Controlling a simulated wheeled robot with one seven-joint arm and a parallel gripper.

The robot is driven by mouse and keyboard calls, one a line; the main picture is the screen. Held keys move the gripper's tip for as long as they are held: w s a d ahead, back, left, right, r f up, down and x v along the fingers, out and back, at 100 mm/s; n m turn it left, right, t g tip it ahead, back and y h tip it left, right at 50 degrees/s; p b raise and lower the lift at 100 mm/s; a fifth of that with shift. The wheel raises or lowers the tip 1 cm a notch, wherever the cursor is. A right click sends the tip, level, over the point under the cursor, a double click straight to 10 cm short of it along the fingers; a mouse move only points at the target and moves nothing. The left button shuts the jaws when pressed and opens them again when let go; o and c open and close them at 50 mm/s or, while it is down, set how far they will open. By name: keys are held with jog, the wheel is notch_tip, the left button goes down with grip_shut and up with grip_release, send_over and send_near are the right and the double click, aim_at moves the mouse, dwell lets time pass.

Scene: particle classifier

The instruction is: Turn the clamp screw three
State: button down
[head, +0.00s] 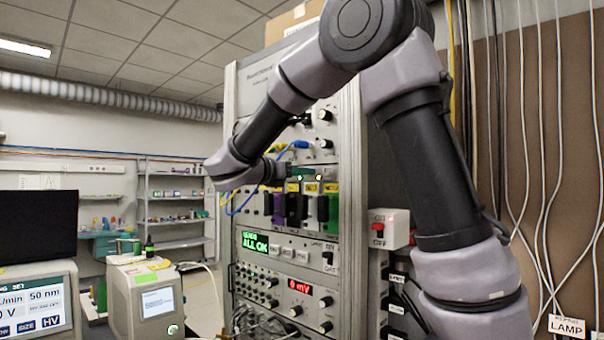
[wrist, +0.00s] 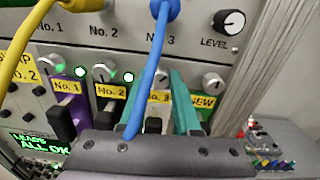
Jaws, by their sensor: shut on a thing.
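A row of clamp screws runs above the yellow slot labels on the rack. In the wrist view, clamp screw three (wrist: 157,79) is a small pale knob above the No. 3 label, partly behind the blue cable. My gripper (wrist: 176,76) reaches up to it, with a teal piece just to the right of the knob. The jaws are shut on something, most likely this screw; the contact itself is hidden. In the head view, my gripper (head: 290,174) is at the front of the rack, level with the row of screws.
A blue cable (wrist: 150,75) hangs across the third slot, and a yellow cable (wrist: 25,40) hangs at the left. The neighbouring screw two (wrist: 103,71) and the screw above NEW (wrist: 213,82) are close by. The rack display (head: 255,243) reads ALL OK.

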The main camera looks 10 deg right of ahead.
jog(key=shift+m, duration=0.3)
jog(key=m, duration=0.3)
jog(key=shift+m, duration=0.4)
jog(key=m, duration=0.3)
jog(key=shift+m, duration=0.4)
jog(key=m, duration=0.8)
jog(key=shift+f, duration=0.1)
jog(key=m, duration=0.5)
jog(key=shift+m, duration=0.4)
jog(key=shift+f+m, duration=0.1)
jog(key=shift+m, duration=2)
